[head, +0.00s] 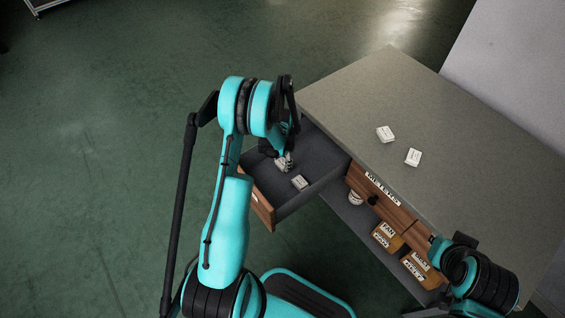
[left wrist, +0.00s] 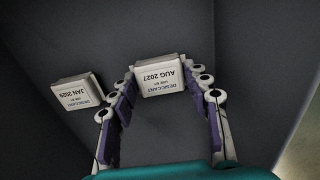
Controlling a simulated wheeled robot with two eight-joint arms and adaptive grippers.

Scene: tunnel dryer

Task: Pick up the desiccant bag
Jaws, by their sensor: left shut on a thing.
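A small white desiccant bag marked AUG 2027 (left wrist: 160,80) is between the purple-padded fingers of my left gripper (left wrist: 163,72). The fingers are shut on its two sides. In the head view my left gripper (head: 284,163) reaches down into an open drawer (head: 318,188), and the bag is mostly hidden by the fingers. A second white desiccant bag, with a JAN date (left wrist: 76,92), lies left of the held one in the left wrist view. It also lies on the drawer floor in the head view (head: 299,182). My right gripper's fingers do not show.
Two white packets (head: 385,134) (head: 413,157) lie on the grey tabletop (head: 375,90). A wooden drawer front labelled METERS (head: 382,187) is beside the open drawer. My right arm is at the lower right.

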